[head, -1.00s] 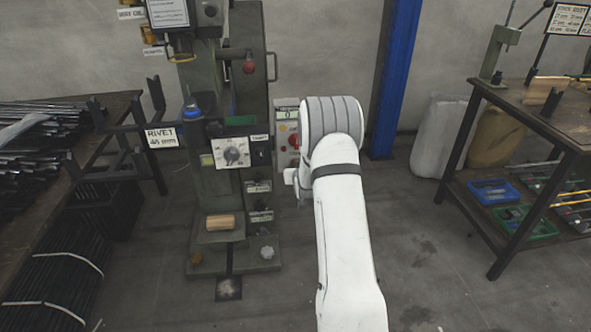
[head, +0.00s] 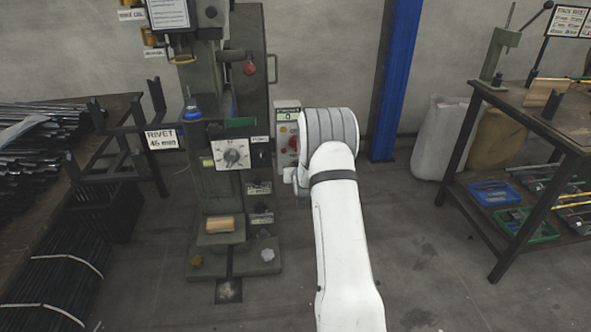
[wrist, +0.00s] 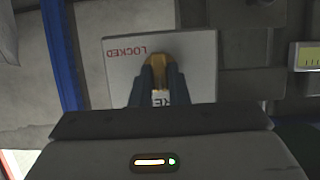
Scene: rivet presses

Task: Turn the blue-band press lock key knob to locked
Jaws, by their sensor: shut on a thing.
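In the wrist view, my gripper (wrist: 160,80) has its two dark fingers shut on a yellow-brass key knob (wrist: 160,64). The knob stands on a pale plate (wrist: 205,60) with red LOCKED lettering to the left of the knob. A dark-lettered label shows between the fingers, partly hidden. The knob's grip lies about up and down in this picture. I cannot tell which mark it points at. In the head view, the press (head: 212,190) stands left of my arm. My gripper and the knob are hidden there behind my arm.
A bench with dark rods (head: 115,108) stands at the left. A blue post (head: 392,90) stands behind my arm. A workbench (head: 560,125) with trays on its lower shelf is at the right. The floor right of my arm is clear.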

